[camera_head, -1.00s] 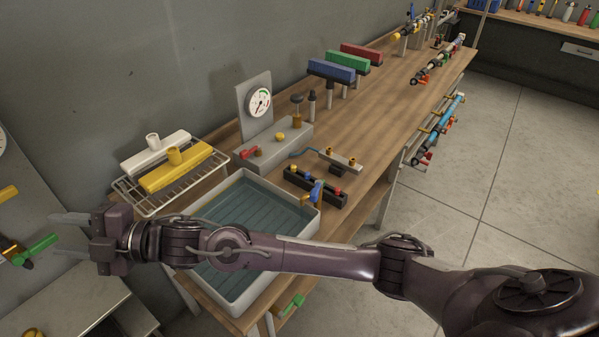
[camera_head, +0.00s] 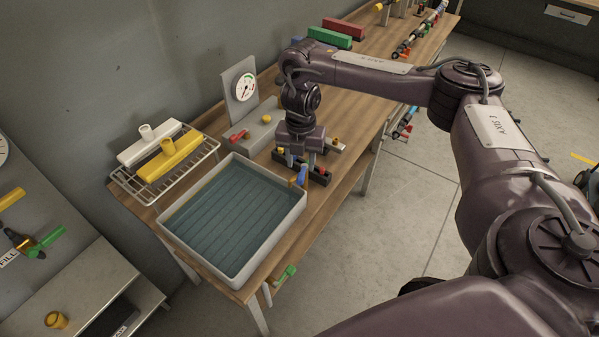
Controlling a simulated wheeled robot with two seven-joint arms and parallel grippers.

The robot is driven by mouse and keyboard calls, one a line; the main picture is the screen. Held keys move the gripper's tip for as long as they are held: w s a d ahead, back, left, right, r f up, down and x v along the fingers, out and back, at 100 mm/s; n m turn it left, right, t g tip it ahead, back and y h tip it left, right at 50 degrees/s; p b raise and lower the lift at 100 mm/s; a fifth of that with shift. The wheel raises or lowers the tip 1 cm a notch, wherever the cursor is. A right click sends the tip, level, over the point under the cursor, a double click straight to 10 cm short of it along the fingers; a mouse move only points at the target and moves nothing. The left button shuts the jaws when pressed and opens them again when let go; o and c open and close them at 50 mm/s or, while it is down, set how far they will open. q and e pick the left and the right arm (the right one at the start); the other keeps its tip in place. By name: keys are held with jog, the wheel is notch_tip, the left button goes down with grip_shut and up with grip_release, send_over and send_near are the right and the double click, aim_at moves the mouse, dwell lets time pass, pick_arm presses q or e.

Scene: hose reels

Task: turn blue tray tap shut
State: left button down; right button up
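The blue tap lever (camera_head: 301,176) shows at the right corner of the grey tray (camera_head: 247,279). The tray has a ribbed floor that looks blue-green. My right gripper (camera_head: 299,161) points down above the dark block beside the tray, just behind the blue lever in the picture. Its two fingers are apart, and I see nothing held between them. I cannot tell whether a finger touches the lever. The gripper hides most of the dark block and part of the tap. My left gripper is not in view.
A wire rack (camera_head: 207,151) with a white and a yellow squeegee-like piece stands left of the tray. A gauge panel (camera_head: 240,93) and a grey box with a red lever (camera_head: 238,136) stand behind. A green lever (camera_head: 285,276) sits below the bench's front edge.

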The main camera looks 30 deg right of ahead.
aim_at(301, 176)
notch_tip(301, 176, down, 5)
jog(key=shift+f+b, duration=0.2)
jog(key=shift+b, duration=0.2)
